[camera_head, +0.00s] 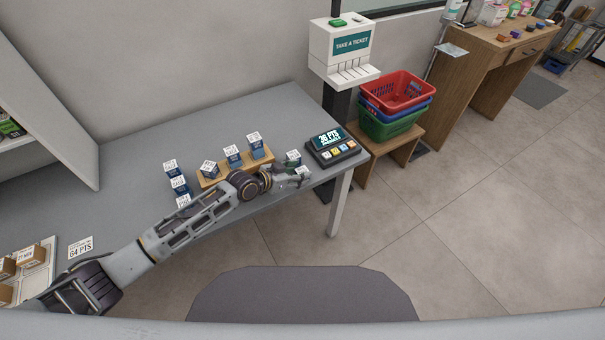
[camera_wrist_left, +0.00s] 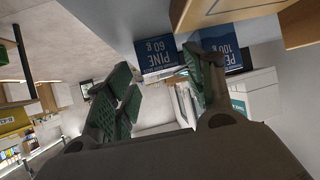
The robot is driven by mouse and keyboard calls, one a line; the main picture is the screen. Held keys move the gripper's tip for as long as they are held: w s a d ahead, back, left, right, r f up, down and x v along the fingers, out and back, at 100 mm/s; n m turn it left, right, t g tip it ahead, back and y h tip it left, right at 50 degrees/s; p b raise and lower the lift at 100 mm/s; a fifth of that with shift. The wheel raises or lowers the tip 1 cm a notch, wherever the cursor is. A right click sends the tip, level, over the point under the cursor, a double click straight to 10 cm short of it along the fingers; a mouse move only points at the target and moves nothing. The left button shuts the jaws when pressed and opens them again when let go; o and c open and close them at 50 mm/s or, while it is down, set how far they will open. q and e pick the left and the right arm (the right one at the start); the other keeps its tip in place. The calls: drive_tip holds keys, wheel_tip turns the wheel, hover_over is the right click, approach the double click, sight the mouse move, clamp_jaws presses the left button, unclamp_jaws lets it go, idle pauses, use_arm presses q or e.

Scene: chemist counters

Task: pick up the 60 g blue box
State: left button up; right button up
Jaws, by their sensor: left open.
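The 60 g blue box (camera_wrist_left: 158,58), marked PINE, shows upside down in the left wrist view, at the upper middle. My left gripper (camera_wrist_left: 165,90) is open and empty, its dark green finger pads apart just below the box in that picture. In the head view my left gripper (camera_head: 297,177) is low over the counter's front edge, close to a small box with a white card (camera_head: 293,158). That box seems to be the 60 g one, but its print is too small to read. My right gripper is not in view.
A blue 100 g box (camera_wrist_left: 224,58) stands beside the 60 g one. A wooden stand (camera_head: 207,182) carries several blue boxes on the grey counter (camera_head: 130,150). A points terminal (camera_head: 335,152) sits at the counter's right end. Stacked baskets (camera_head: 395,92) and a ticket dispenser (camera_head: 343,45) stand beyond.

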use_arm(q)
drive_tip(key=shift+w+d+f, duration=0.25)
drive_tip(key=shift+w+d, duration=0.15)
drive_tip(key=shift+w+d+f, duration=0.1)
drive_tip(key=shift+d, duration=0.05)
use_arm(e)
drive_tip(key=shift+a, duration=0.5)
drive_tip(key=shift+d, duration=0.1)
use_arm(q)
drive_tip(key=c, duration=0.9)
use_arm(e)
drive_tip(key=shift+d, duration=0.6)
